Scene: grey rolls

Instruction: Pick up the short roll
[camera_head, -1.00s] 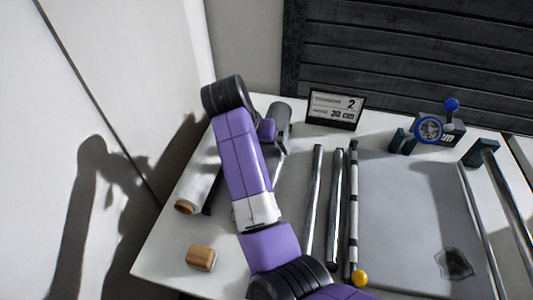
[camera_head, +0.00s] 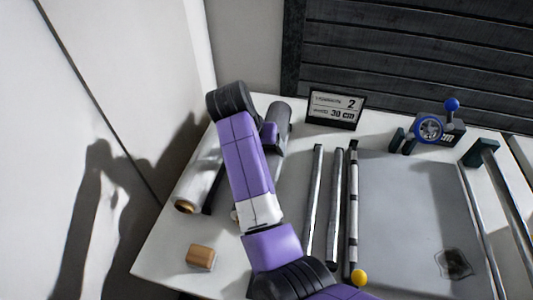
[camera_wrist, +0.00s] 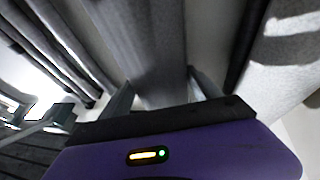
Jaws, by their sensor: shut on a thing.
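My gripper (camera_wrist: 163,92) is shut on a grey roll (camera_wrist: 150,38), with one finger on each side of it in the wrist view. The roll runs away from the gripper toward the top of that view, and its ends are out of sight there. In the head view my purple arm hides the fingers and much of the held roll. A second, pale grey roll (camera_head: 199,184) with a brown core end lies on the table left of my arm. I cannot tell which roll is shorter, or whether the held one is clear of the table.
Long metal bars (camera_head: 315,200) lie right of my arm, beside a grey sheet (camera_head: 405,215). A wooden block (camera_head: 201,257) is at the front left. A small sign (camera_head: 334,108) and a blue-knobbed device (camera_head: 430,128) stand at the back. A wall rises on the left.

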